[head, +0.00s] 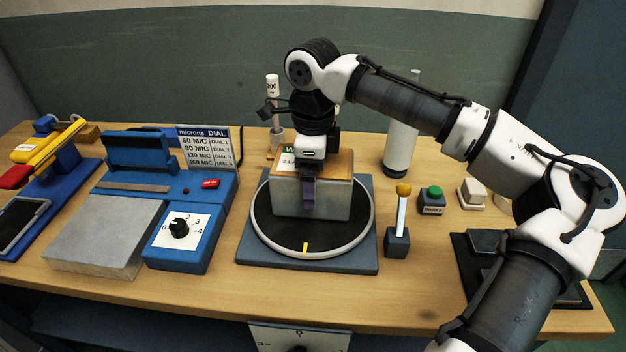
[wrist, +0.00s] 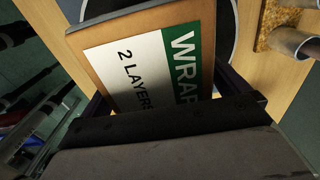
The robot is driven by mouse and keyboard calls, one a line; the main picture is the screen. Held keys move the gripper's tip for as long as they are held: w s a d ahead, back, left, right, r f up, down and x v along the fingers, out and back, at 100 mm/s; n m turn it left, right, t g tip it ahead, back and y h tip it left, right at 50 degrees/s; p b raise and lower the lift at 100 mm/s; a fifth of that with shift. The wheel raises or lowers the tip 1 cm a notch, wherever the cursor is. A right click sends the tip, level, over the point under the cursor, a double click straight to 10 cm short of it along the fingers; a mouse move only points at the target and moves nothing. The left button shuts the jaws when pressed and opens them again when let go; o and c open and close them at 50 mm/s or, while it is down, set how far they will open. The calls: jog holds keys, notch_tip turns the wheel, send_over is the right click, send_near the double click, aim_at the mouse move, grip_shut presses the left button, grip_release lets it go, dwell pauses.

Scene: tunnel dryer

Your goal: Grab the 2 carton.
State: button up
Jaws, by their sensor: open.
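The carton (head: 335,200) is a grey box with a brown top, standing on the round black turntable (head: 340,240). In the wrist view its top label (wrist: 125,65) reads "WRAP" and "2 LAYERS" on white and green. My gripper (head: 309,185) is directly above the carton and points down. One dark finger shows in front of the carton's near face; the other is hidden in the head view. In the wrist view my gripper (wrist: 165,98) is open, with one finger on each side of the carton. I cannot tell whether the fingers touch it.
A white cylinder (head: 400,150) stands behind. A blue dial unit (head: 187,230) and a sealer with a yellow arm (head: 60,145) are at the left.

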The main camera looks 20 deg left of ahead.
jog(key=shift+r, duration=0.1)
jog(key=c, duration=1.7)
